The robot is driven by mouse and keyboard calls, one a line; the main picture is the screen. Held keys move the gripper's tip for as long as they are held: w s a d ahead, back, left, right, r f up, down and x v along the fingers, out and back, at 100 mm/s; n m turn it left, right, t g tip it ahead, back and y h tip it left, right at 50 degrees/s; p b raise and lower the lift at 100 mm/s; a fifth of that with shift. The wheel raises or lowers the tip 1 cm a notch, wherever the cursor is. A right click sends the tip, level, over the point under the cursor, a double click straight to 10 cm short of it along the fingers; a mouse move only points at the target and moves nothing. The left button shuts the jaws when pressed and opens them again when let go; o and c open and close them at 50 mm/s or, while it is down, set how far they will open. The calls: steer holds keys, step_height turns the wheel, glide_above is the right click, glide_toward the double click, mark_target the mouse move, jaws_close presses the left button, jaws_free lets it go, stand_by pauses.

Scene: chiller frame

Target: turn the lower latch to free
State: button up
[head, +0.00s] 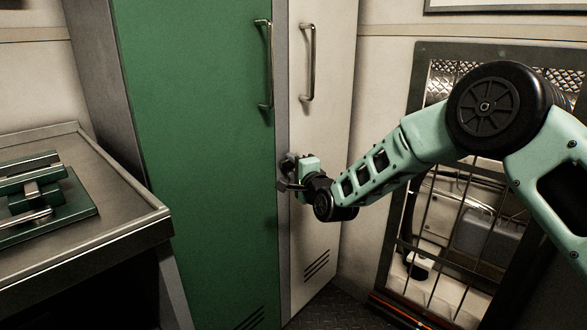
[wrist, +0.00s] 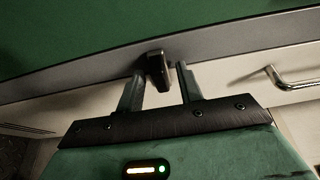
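A small dark latch (wrist: 158,70) sits on the grey edge strip beside the green door, seen in the wrist view. My gripper (wrist: 161,73) is open, with one finger on each side of the latch. A small gap shows between the latch and the finger on its right; the gap on its left is narrower, and I cannot tell whether that finger touches. In the head view, my gripper (head: 289,176) is at the strip between the green door and the pale door and mostly hides the latch.
The green door (head: 195,150) and the pale door (head: 325,130) each have an upright metal handle above my gripper. A metal bench (head: 120,225) with green fixtures stands at the left. A barred frame (head: 420,70) stands at the right, behind my arm.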

jaws_close()
steer(key=shift+f+n+b, duration=0.15)
steer(key=shift+n+b, duration=0.15)
steer(key=shift+b, duration=0.05)
steer(key=shift+f+n+y+b, duration=0.1)
steer(key=shift+n+y+b, duration=0.2)
steer(key=shift+n+b, duration=0.7)
steer(key=n+y+b, duration=0.1)
steer(key=n+b, duration=0.2)
steer(key=n+y+b, duration=0.2)
steer(key=n+b, duration=0.1)
steer(key=n, duration=0.1)
steer(key=n+y+b, duration=0.1)
steer(key=n+b, duration=0.2)
steer(key=n, duration=0.1)
steer(key=shift+t+y+b, duration=0.3)
steer(key=shift+t, duration=0.1)
steer(key=n+g+y+b, duration=0.1)
steer(key=n, duration=0.2)
steer(key=n+g+y+b, duration=0.1)
steer(key=n, duration=0.2)
steer(key=n+y+b, duration=0.1)
steer(key=n, duration=0.2)
steer(key=shift+s+r+g+y, duration=0.1)
steer(key=shift+r+g+y, duration=0.2)
steer(key=shift+g, duration=0.1)
